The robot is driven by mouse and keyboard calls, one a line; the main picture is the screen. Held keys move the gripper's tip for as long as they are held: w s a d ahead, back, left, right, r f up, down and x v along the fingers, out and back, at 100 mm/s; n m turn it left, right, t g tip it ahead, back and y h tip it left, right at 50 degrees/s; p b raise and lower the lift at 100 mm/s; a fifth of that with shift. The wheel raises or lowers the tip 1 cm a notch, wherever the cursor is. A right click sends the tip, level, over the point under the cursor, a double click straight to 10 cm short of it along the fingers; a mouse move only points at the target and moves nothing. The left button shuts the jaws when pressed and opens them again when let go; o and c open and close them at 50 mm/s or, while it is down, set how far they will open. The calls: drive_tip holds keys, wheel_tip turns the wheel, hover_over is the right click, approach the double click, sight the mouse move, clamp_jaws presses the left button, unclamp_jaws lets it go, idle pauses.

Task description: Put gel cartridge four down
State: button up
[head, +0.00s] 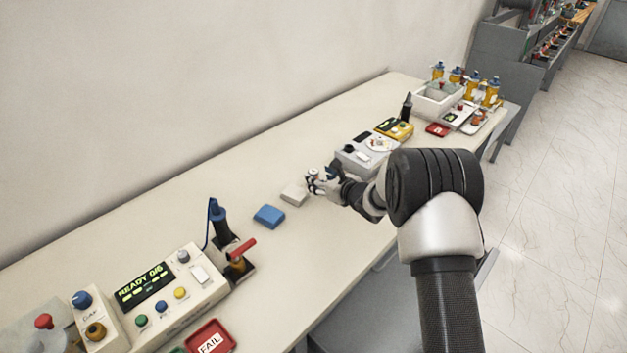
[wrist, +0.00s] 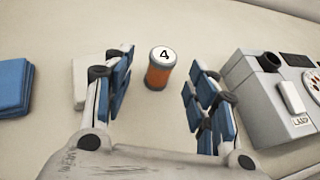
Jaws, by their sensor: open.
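Gel cartridge four (wrist: 158,77) is an orange cylinder with a white top marked "4". In the wrist view it stands upright on the pale table, between my two spread fingers, with a visible gap on each side. My gripper (wrist: 160,85) is open and holds nothing. In the head view my gripper (head: 322,180) is low over the middle of the table, and the cartridge is too small and covered there to make out clearly.
A white block (head: 293,194) and a blue block (head: 268,215) lie left of my gripper. A grey machine (head: 358,157) stands close on the right, also in the wrist view (wrist: 262,105). A "READY" control box (head: 165,295) is at the near left; a white bin (head: 437,100) is farther right.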

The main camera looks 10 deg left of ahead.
sight(316, 176)
drive_tip(key=b+x, duration=0.1)
drive_tip(key=x, duration=0.3)
drive_tip(key=shift+w+a+f, duration=0.1)
drive_tip(key=shift+w+f, duration=0.15)
drive_tip(key=shift+w, duration=0.05)
drive_tip(key=shift+w+a, duration=0.25)
drive_tip(key=shift+w, duration=0.15)
drive_tip(key=shift+c, duration=0.2)
clamp_jaws()
